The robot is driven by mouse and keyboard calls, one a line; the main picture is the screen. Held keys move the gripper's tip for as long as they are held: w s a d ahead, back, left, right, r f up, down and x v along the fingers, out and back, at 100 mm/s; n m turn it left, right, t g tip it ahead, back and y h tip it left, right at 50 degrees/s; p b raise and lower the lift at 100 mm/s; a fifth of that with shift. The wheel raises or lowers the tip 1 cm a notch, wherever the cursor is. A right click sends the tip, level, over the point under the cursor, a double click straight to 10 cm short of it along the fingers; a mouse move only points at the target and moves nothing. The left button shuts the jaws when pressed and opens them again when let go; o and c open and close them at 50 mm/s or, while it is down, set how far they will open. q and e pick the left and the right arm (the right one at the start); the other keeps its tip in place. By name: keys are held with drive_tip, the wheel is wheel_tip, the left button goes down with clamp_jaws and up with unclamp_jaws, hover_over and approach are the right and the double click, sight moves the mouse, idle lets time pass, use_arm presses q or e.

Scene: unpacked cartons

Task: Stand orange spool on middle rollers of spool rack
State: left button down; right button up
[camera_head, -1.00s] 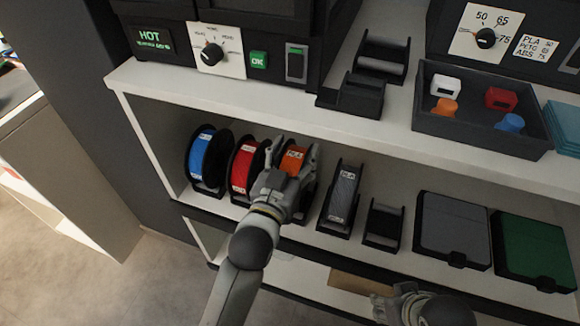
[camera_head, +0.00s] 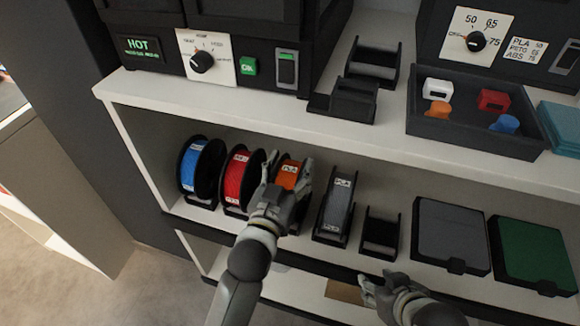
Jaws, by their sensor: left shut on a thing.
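The orange spool (camera_head: 288,174) stands upright on the lower shelf, between the red spool (camera_head: 237,180) and a grey spool (camera_head: 338,201). My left gripper (camera_head: 286,180) is shut on the orange spool, with one finger at each side. The gripper hides the spool's lower part, so I cannot tell whether it touches the rollers under it. The spool rack shows as a row of black cradles, with an empty one (camera_head: 381,232) at the right. My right gripper (camera_head: 377,283) is open and empty in front of the lower shelf's edge.
A blue spool (camera_head: 201,170) stands at the left end of the row. Grey (camera_head: 450,232) and green (camera_head: 535,252) boxes lie to the right. Above, the upper shelf (camera_head: 250,110) overhangs the row and carries black cradles (camera_head: 373,62) and a tray of small parts (camera_head: 470,138).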

use_arm(q)
drive_tip(key=shift+c, duration=1.8)
unclamp_jaws()
drive_tip(key=shift+r, duration=0.1)
drive_tip(key=shift+o, duration=0.2)
drive_tip(key=v, duration=1.2)
